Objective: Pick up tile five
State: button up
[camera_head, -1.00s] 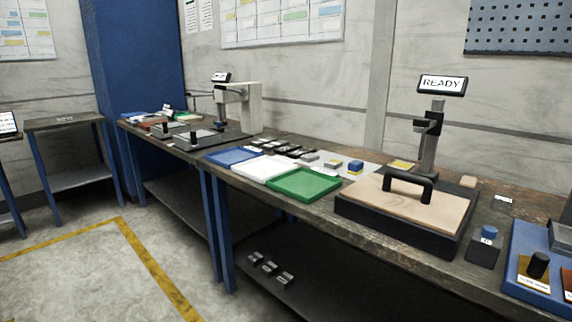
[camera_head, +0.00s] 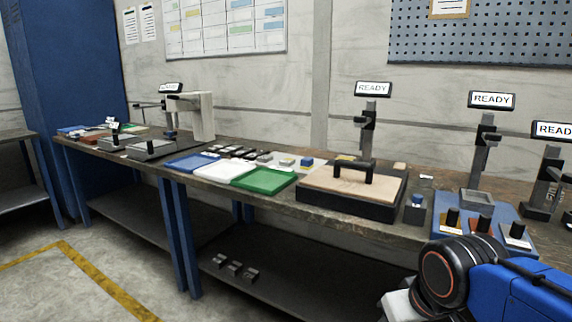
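Several small dark tiles (camera_head: 232,151) lie in rows on the workbench behind the coloured trays. Their markings are too small to read, so I cannot tell which is tile five. To their right are a small greenish-grey block (camera_head: 287,161) and a blue-topped block (camera_head: 306,163). Three small grey blocks (camera_head: 234,267) lie on the lower shelf; their labels are unreadable too. My blue arm shows at the lower right, in front of the bench. My gripper's fingers are not visible.
A blue tray (camera_head: 190,162), a white tray (camera_head: 226,174) and a green tray (camera_head: 263,181) line the bench's front edge. A wood-topped press with a handle (camera_head: 352,169) stands to their right. Stands with READY signs (camera_head: 373,88) rise behind. The floor at left is clear.

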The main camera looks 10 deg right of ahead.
aim_at(287, 162)
jog(key=i+j+z, duration=0.1)
jog(key=i+j, duration=0.25)
jog(key=j, duration=0.3)
jog(key=i+j+z, duration=0.15)
jog(key=i+j, duration=0.2)
jog(key=j, duration=0.3)
jog(key=z, duration=0.05)
